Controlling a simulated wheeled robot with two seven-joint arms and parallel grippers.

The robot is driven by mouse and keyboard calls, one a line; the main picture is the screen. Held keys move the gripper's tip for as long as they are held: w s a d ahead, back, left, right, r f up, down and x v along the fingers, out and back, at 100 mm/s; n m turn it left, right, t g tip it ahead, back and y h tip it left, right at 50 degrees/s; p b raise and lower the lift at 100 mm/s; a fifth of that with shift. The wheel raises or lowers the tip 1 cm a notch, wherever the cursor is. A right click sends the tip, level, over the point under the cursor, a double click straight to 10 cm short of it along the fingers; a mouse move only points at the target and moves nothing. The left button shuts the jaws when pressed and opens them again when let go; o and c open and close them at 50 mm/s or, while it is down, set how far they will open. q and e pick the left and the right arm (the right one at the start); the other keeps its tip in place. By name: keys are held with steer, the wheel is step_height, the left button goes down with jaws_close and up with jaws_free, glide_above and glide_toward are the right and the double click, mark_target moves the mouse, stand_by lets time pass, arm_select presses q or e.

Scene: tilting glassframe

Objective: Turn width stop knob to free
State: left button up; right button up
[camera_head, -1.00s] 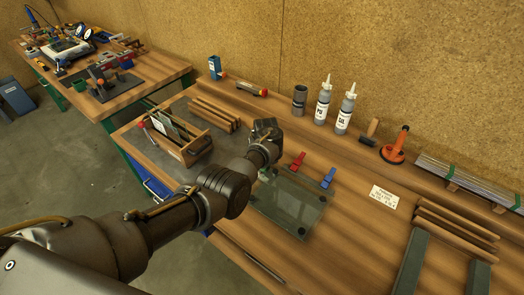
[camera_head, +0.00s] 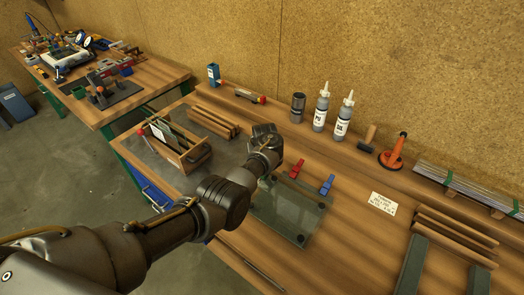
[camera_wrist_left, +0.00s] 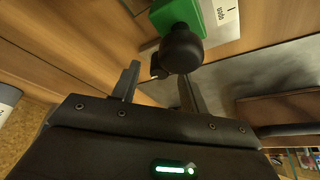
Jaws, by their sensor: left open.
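A round black knob (camera_wrist_left: 182,48) sits on a green block (camera_wrist_left: 168,14) with a white label plate (camera_wrist_left: 224,18) beside it in the left wrist view. The label's writing is too small to read. My left gripper (camera_wrist_left: 159,70) is open and empty. Its two fingers point towards the knob, which shows at the fingertips, nearer the right finger; I cannot tell whether they touch. In the head view my left wrist (camera_head: 265,148) is over the bench at the glass plate's far left corner and hides the knob and my fingers. My right gripper is not in view.
A glass plate (camera_head: 288,212) lies by my wrist, with a red clamp (camera_head: 296,169) and a blue clamp (camera_head: 327,185) behind it. A wooden box (camera_head: 192,158) with glass panes stands to the left. Bottles (camera_head: 321,108) stand at the back. A paper note (camera_head: 383,203) lies right.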

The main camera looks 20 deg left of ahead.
arm_select(q)
steer(key=p+v, duration=0.2)
steer(key=v, duration=0.7)
steer(key=shift+s+r, duration=0.15)
steer(key=shift+r, duration=0.05)
